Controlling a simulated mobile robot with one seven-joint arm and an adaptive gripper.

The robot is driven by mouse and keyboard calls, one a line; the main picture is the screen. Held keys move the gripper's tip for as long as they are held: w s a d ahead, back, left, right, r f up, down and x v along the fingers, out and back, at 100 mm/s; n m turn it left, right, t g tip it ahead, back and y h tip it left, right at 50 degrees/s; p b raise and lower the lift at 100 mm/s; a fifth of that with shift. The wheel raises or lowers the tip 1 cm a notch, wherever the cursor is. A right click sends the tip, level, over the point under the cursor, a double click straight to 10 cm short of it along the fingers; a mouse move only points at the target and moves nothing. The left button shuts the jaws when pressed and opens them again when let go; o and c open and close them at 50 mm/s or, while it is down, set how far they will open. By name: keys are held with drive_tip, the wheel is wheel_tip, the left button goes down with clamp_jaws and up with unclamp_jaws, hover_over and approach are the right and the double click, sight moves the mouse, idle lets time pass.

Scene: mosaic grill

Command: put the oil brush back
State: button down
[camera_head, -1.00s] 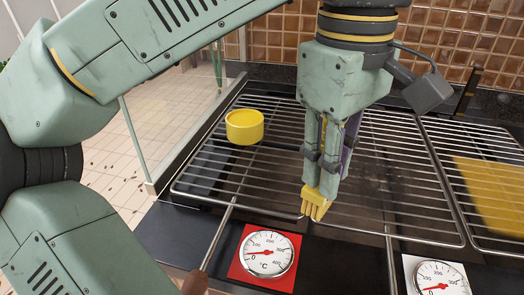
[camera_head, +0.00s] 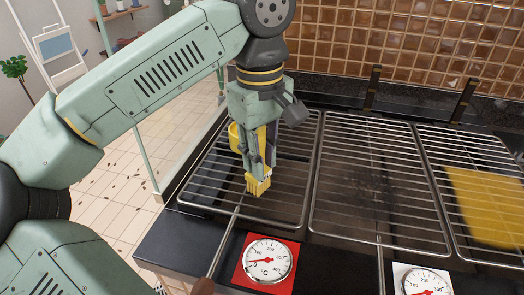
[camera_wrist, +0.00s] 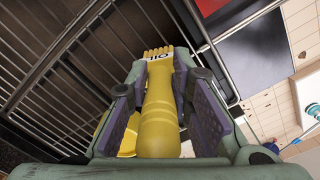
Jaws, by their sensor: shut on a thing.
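The yellow oil brush (camera_wrist: 159,112), lettered "OIL", is held between the finger pads of my gripper (camera_wrist: 160,95) in the wrist view. In the head view my gripper (camera_head: 258,165) points down over the left grill grate, and the brush's bristle end (camera_head: 258,186) sticks out below the fingertips.
Wire grates (camera_head: 368,185) lie side by side on the dark grill. A yellow sheet (camera_head: 485,205) lies at the right grate. A red-framed dial (camera_head: 268,262) and a white-framed dial (camera_head: 425,282) are at the front. A glass panel (camera_head: 185,120) stands at the left edge.

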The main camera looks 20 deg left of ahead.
drive_tip(key=shift+f, duration=0.1)
drive_tip(key=shift+f, duration=0.15)
drive_tip(key=c, duration=1.4)
unclamp_jaws()
drive_tip(key=shift+c, duration=0.2)
